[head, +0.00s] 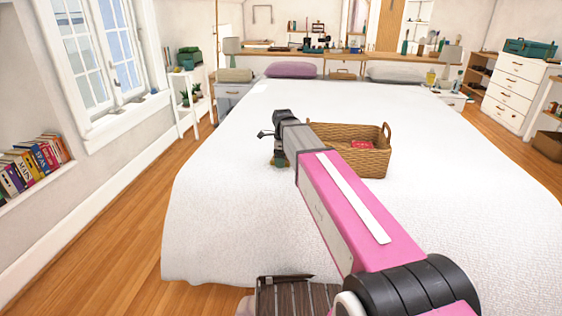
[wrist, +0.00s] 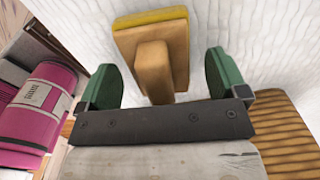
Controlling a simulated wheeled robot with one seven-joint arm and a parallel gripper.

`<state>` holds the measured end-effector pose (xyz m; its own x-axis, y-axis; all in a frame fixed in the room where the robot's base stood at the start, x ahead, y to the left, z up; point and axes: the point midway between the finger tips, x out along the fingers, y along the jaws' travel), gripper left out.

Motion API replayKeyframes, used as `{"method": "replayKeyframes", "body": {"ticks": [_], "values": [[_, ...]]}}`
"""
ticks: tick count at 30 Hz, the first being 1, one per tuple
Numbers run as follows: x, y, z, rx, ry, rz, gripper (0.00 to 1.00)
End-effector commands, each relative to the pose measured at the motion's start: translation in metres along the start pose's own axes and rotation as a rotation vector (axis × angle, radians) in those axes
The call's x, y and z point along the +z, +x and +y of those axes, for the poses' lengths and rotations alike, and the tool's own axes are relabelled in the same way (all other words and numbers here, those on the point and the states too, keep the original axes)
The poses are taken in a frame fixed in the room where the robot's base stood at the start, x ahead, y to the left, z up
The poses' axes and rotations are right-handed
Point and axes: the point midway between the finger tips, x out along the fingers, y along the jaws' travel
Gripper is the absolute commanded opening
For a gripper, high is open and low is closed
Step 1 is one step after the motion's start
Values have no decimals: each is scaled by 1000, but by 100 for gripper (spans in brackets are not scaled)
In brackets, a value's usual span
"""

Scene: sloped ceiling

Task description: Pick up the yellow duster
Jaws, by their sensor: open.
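The yellow duster (wrist: 152,62) shows in the wrist view as a tan block and handle with a yellow strip along its far edge. It lies on the white bed cover. My gripper (wrist: 160,68) has two green fingers spread apart, one on each side of the duster's handle, with gaps on both sides. I cannot tell how far the fingers are above the cover. In the head view, my gripper (head: 277,157) is over the bed, left of the wicker basket. The duster cannot be made out clearly there behind my arm.
The wicker basket (head: 380,165) stands on the bed (head: 220,220) close to the right of my gripper, with a red item (head: 362,144) inside. Its weave also shows in the wrist view (wrist: 285,125). The bed cover left of my gripper is clear. Pillows (head: 291,70) lie at the far end.

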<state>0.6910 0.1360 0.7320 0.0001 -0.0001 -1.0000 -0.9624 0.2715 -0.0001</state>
Motion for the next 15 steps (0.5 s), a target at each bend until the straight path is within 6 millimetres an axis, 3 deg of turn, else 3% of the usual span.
{"method": "replayKeyframes", "body": {"ticks": [2, 6, 7, 15], "values": [[0, 0, 0, 0, 0, 0, 88], [0, 0, 0, 0, 0, 0, 43], [0, 0, 0, 0, 0, 0, 37], [0, -1, 0, 0, 0, 0, 37]]}}
